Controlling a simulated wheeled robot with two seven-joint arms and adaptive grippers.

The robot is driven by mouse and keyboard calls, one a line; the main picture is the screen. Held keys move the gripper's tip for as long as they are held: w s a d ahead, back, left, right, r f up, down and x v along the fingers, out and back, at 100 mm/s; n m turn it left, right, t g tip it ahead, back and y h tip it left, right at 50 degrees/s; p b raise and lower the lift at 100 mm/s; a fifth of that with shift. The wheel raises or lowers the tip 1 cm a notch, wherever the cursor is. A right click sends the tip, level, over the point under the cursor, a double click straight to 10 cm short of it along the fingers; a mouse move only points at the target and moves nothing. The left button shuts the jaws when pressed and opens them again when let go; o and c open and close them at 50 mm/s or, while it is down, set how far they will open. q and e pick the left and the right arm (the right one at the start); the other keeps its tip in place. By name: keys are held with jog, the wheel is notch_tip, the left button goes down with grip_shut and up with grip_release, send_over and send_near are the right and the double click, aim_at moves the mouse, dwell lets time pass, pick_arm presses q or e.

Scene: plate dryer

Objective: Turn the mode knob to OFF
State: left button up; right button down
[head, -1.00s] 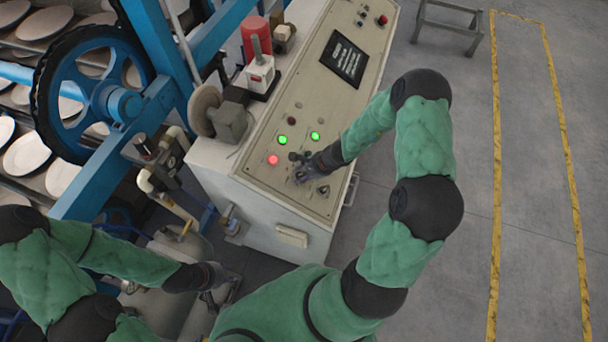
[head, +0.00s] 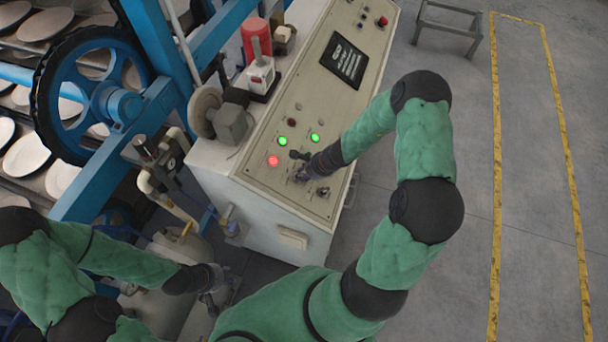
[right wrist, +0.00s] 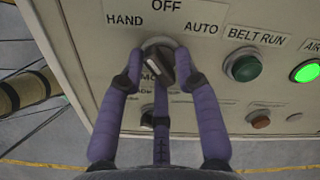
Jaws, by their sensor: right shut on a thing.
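The mode knob (right wrist: 158,62) is a dark selector on the cream panel, below the labels HAND, OFF and AUTO in the right wrist view. Its ridge looks tilted, with the upper end leaning left of OFF; the fingers hide part of it. My right gripper (right wrist: 159,72) is shut on the knob, with one purple finger on each side and a third finger below. In the head view my right gripper (head: 304,170) is at the near end of the panel. My left gripper (head: 212,296) hangs low at the left, away from the panel, its fingers unclear.
Beside the knob are a green BELT RUN button (right wrist: 242,67) and a lit green button (right wrist: 306,72). A lit red lamp (head: 273,160) is left of my right gripper. The blue wheel (head: 95,95) and plate racks stand left.

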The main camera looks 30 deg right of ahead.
jog(key=m, duration=0.3)
jog(key=shift+s+a+f, duration=0.2)
jog(key=shift+s+a, duration=0.1)
jog(key=shift+a+m, duration=0.15)
jog(key=shift+m, duration=1.95)
jog(key=c, duration=1.1)
grip_release()
jog(key=shift+r, duration=0.1)
jog(key=shift+w+r, duration=0.1)
jog(key=shift+w, duration=0.1)
jog(key=shift+s+d+r, duration=0.15)
jog(key=shift+d+r, duration=0.2)
jog(key=shift+r, duration=0.1)
jog(key=v, duration=1.1)
